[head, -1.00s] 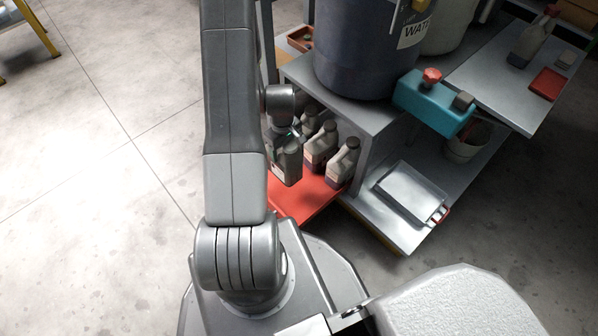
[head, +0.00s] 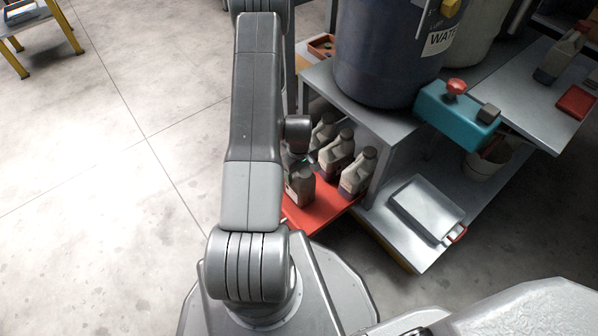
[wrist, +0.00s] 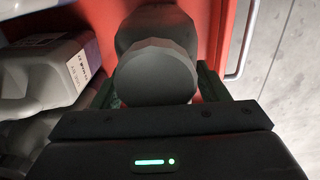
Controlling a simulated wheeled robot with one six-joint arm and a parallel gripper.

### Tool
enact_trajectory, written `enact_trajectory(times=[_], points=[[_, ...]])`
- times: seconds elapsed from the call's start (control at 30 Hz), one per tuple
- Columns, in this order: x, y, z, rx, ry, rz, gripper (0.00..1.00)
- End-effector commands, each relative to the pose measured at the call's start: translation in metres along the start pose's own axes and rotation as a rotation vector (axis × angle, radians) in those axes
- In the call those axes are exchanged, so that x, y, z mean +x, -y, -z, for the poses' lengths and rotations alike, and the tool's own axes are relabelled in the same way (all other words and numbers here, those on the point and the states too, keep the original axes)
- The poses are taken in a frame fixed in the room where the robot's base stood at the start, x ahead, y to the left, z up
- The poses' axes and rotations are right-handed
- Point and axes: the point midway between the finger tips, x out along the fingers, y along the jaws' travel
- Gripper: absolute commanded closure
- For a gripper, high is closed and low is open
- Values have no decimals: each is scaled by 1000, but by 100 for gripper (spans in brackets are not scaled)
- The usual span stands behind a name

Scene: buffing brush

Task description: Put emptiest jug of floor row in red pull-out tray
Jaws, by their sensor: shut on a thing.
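My gripper (head: 293,160) is shut on a grey jug (head: 300,186) with a dark cap. The jug hangs upright at or just above the front of the red pull-out tray (head: 318,212); I cannot tell whether its base touches. In the wrist view the round dark cap (wrist: 155,80) fills the space between my gripper's fingers (wrist: 160,92), with red tray behind. Several similar jugs stand behind and to the right, among them a middle jug (head: 337,153) and a right jug (head: 357,173). My arm partly hides the held jug's left side.
A metal tray (head: 425,208) lies on the lower shelf at right. A metal handle (wrist: 240,40) runs along the red tray's edge.

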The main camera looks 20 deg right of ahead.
Motion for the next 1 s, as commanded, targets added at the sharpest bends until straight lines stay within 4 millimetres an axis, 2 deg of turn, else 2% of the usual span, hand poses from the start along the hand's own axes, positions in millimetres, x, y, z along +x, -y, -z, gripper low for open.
enact_trajectory(times=[0.03, 0.07, 0.17, 0.43, 0.57, 1.0], points=[[3, 0, 0, 0, 0, 0, 73], [3, 0, 0, 0, 0, 0, 31], [2, 0, 0, 0, 0, 0, 11], [2, 0, 0, 0, 0, 0, 11], [-5, 0, 0, 0, 0, 0, 11], [-95, -1, 1, 0, -2, -2, 11]])
